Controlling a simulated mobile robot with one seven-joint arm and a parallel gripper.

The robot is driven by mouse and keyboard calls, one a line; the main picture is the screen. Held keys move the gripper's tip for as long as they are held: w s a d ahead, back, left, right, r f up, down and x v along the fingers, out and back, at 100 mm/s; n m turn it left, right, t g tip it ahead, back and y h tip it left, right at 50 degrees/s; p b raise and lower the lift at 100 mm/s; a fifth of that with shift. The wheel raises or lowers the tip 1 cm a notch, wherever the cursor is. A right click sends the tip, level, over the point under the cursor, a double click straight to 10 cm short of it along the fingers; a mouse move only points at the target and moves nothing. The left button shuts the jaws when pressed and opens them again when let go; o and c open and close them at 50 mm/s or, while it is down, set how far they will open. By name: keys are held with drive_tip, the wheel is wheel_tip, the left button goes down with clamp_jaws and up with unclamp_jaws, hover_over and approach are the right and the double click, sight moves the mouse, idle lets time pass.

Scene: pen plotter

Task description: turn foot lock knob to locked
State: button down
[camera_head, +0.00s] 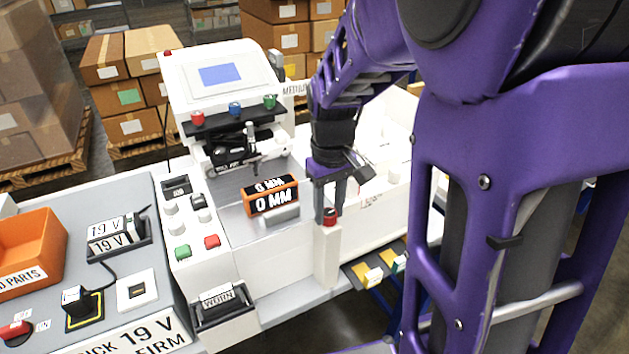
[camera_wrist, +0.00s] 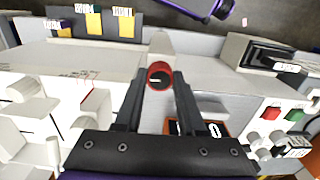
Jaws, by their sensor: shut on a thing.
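In the head view the knob (camera_head: 330,216) is at the lower end of my gripper (camera_head: 330,208). In the wrist view the knob (camera_wrist: 159,77) lies between the tips of my gripper's two dark fingers (camera_wrist: 159,84). The fingers point down at the post and are shut on the knob. The white post (camera_head: 326,255) stands at the front edge of the machine. Its lock markings cannot be read.
A white plotter (camera_head: 222,75) with a screen stands behind. An orange display (camera_head: 270,197) reading 0 MM is just left of my gripper. A button panel (camera_head: 190,225) and an orange parts bin (camera_head: 30,250) lie further left. Yellow-tagged slots (camera_head: 372,275) are below right.

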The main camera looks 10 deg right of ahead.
sight(329, 212)
idle(0.4)
drive_tip(key=c, duration=0.5)
unclamp_jaws()
wheel_tip(329, 212, up, 17)
drive_tip(key=p, duration=0.1)
drive_tip(key=shift+r+p, duration=0.2)
drive_tip(key=shift+p, duration=0.1)
